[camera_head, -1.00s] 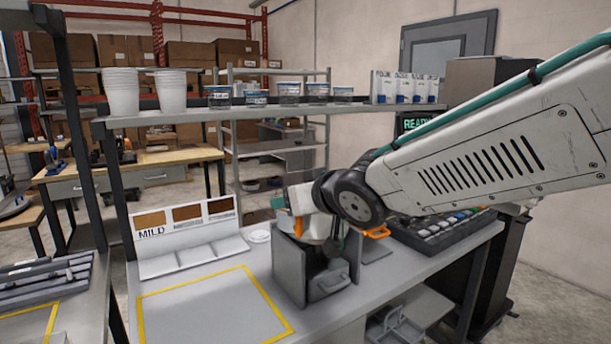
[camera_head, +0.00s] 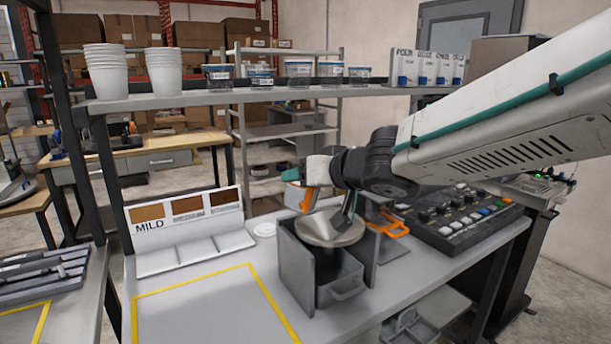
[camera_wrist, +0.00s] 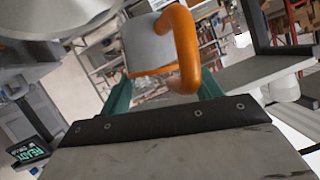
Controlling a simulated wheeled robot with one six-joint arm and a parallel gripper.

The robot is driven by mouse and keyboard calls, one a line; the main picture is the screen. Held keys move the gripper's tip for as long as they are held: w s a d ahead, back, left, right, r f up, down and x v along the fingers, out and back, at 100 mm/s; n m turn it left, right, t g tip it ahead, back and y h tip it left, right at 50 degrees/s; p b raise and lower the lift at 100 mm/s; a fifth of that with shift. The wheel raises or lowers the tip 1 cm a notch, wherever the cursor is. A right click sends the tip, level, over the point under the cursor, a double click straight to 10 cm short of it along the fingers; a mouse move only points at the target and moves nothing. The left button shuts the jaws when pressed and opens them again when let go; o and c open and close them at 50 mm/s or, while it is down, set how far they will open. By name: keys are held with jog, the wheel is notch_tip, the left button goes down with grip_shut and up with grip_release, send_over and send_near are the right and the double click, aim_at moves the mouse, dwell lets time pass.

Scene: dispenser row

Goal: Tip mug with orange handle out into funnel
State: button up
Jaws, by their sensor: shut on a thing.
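My gripper (camera_head: 320,190) is shut on the mug with the orange handle (camera_wrist: 148,45). In the wrist view the pale mug body sits between the teal fingertips, and its orange handle (camera_wrist: 187,50) stands out to the right. In the head view the mug is partly hidden by my gripper; its orange handle (camera_head: 306,199) shows. The metal funnel (camera_head: 330,229) sits on a grey open-fronted box (camera_head: 298,265), just below my gripper. The funnel's edge also seems to show at the wrist view's top left (camera_wrist: 60,15). The mug's opening and contents are hidden.
A drawer-like bin (camera_head: 340,287) sits in the box under the funnel. An orange-framed stand (camera_head: 388,228) and a button panel (camera_head: 460,220) lie to the right. A shelf with cups (camera_head: 106,72) crosses behind. The yellow-outlined area (camera_head: 215,310) at front left is clear.

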jog(key=m+y, duration=0.1)
jog(key=d+f+m+g, duration=0.1)
jog(key=shift+w+m+y, duration=0.35)
jog(key=shift+m+y, duration=0.05)
jog(key=f+m+y, duration=0.1)
jog(key=d+f+m+y, duration=0.1)
jog(key=m, duration=0.1)
jog(key=shift+w, duration=0.35)
jog(key=d+m+y, duration=0.1)
jog(key=m, duration=0.2)
jog(key=w+d+m+y, duration=0.1)
jog(key=m, duration=0.2)
jog(key=w+d+f+m+t+y, duration=0.1)
jog(key=m, duration=0.2)
jog(key=shift+y, duration=0.3)
dwell(1.0)
